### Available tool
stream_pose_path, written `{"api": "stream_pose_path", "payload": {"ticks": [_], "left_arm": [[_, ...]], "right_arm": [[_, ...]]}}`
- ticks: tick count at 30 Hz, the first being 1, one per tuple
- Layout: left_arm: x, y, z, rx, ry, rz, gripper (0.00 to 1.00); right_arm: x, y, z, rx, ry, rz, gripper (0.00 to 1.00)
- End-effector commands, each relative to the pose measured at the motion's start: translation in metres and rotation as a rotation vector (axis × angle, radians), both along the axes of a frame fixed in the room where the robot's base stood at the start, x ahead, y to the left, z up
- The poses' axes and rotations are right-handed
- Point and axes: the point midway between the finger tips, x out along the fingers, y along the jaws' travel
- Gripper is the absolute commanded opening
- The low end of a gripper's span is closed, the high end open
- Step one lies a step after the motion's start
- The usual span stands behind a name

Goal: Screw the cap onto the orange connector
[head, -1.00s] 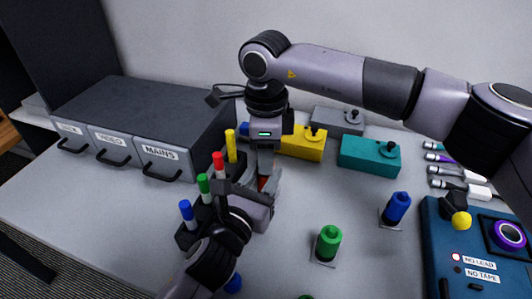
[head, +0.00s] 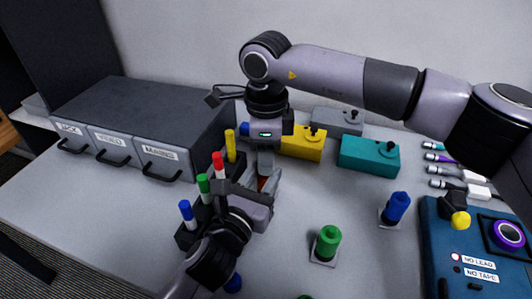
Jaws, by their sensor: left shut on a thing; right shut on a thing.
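The orange connector (head: 264,184) shows as a small orange-red patch between my two grippers, left of the table's middle. My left gripper (head: 262,190) comes up from below and is shut around the connector from the front. My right gripper (head: 266,170) points straight down from above, close over the same spot, and is shut. The cap is hidden between the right fingers, so its fit on the connector cannot be seen.
A rack (head: 190,235) with several coloured markers stands just left of the grippers. Yellow (head: 303,146) and teal boxes (head: 370,156) are behind. Green (head: 328,243) and blue connectors (head: 397,207) stand to the right, near a blue tester (head: 440,240). Grey drawers (head: 150,120) stand at left.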

Motion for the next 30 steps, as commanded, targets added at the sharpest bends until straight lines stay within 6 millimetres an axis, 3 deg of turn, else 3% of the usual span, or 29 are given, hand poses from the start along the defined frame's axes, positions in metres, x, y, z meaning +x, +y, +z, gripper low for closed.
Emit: {"api": "stream_pose_path", "payload": {"ticks": [1, 6, 30], "left_arm": [[-0.0019, -0.0039, 0.0073, -0.016, -0.017, -0.012, 0.00], [-0.0020, -0.0041, 0.0072, -0.017, -0.016, -0.012, 0.00], [-0.0013, -0.0044, 0.0086, -0.020, -0.020, -0.012, 0.00]], "right_arm": [[-0.0007, -0.0039, -0.0161, -0.015, 0.009, -0.003, 0.05], [-0.0007, -0.0041, -0.0189, -0.015, 0.008, -0.004, 0.05], [-0.0003, -0.0045, -0.0161, -0.019, 0.013, -0.010, 0.05]]}}
